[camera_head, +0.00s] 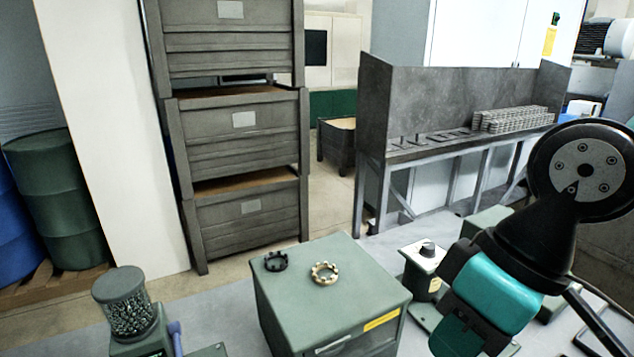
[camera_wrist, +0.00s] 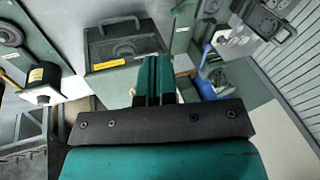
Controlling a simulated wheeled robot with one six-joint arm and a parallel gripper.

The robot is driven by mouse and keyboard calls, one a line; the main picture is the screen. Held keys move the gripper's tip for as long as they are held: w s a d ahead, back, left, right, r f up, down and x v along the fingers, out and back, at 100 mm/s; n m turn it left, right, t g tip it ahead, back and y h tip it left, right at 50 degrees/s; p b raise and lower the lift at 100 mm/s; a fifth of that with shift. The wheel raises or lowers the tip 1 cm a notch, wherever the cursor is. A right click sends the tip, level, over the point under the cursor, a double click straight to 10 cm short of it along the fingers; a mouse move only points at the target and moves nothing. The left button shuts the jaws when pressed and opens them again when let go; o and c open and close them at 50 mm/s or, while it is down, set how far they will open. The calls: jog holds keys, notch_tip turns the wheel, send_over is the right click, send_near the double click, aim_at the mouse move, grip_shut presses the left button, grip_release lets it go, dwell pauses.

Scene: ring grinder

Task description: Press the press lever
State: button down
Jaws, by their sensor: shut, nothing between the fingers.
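A blue handle, likely the press lever (camera_head: 176,337), stands beside a clear jar of small parts (camera_head: 130,310) at the bottom left of the head view. A blue part also shows in the wrist view (camera_wrist: 206,57), right of my fingers and apart from them in the picture. I cannot tell how far it is in depth. My gripper (camera_wrist: 156,62) is shut and empty, with its teal fingers side by side in the middle of the wrist view. My fingertips do not show in the head view, where my teal and black arm fills the right side.
A green cabinet (camera_head: 330,312) stands in the middle, with a dark ring (camera_head: 275,261) and a pale ring (camera_head: 324,273) on top. A white box with a black knob (camera_head: 424,256) is to its right. Stacked grey crates (camera_head: 245,170) and a grey workbench (camera_head: 440,150) stand behind.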

jog(key=w+d+r+n+g+y+p, duration=0.15)
jog(key=w+n, duration=0.25)
jog(key=w, duration=0.6)
jog(key=w+r+n+g+y+p, duration=0.15)
jog(key=w+n, duration=0.25)
jog(key=w, duration=0.6)
jog(key=w+d+f+n+y+p, duration=0.3)
jog(key=w+d+f+n, duration=0.5)
jog(key=d, duration=0.5)
notch_tip(320, 180, down, 2)
jog(key=shift+w+f+p, duration=0.1)
jog(key=shift+w+p, duration=0.15)
jog(key=shift+p, duration=0.1)
